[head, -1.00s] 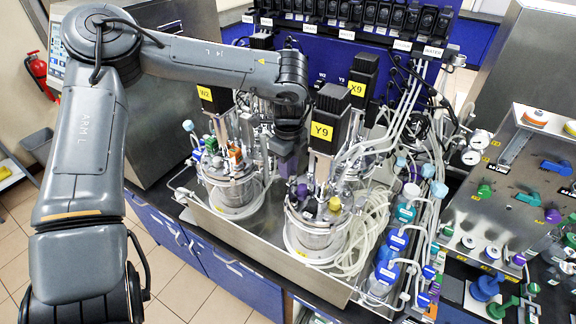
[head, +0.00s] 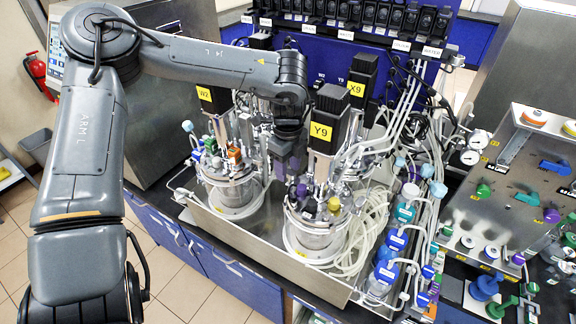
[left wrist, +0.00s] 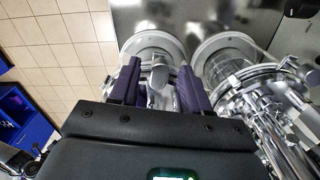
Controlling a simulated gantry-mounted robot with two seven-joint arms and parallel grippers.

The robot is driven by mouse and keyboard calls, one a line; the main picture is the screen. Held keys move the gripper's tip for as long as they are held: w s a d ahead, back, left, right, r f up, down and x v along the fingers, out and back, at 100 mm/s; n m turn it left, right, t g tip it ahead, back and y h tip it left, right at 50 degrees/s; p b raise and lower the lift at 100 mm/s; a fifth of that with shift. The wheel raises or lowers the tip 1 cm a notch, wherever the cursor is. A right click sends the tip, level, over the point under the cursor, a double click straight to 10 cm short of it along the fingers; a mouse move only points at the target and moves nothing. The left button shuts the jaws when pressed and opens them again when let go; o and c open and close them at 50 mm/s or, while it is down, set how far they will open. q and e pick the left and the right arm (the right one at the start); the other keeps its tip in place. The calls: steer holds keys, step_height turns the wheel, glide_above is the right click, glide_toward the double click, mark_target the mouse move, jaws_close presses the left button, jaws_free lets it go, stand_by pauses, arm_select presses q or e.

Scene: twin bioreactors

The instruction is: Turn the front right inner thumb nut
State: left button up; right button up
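My left gripper (head: 288,172) hangs from the arm between the two front glass vessels, just left of the lid of the front right vessel (head: 314,233), under the Y9 motor (head: 328,120). In the left wrist view its two dark purple fingers (left wrist: 158,86) stand apart. A small metal piece (left wrist: 157,82) shows between them, with a visible gap on each side; it looks like a thumb nut, but I cannot be sure. In the head view the inner thumb nut is too small and too covered to make out. My right gripper is not in view.
The front left vessel (head: 232,192) stands left of the gripper in the same metal tray (head: 232,231). Motors and tubes crowd close behind. Clear hoses (head: 372,222) and blue-capped bottles (head: 386,272) fill the right side. A valve panel (head: 525,190) stands farther right.

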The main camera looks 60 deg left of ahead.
mark_target(288, 171)
arm_select(q)
step_height(288, 171, up, 11)
steer(key=shift+b, duration=0.35)
stand_by(0.3)
steer(key=shift+f, duration=0.1)
stand_by(0.3)
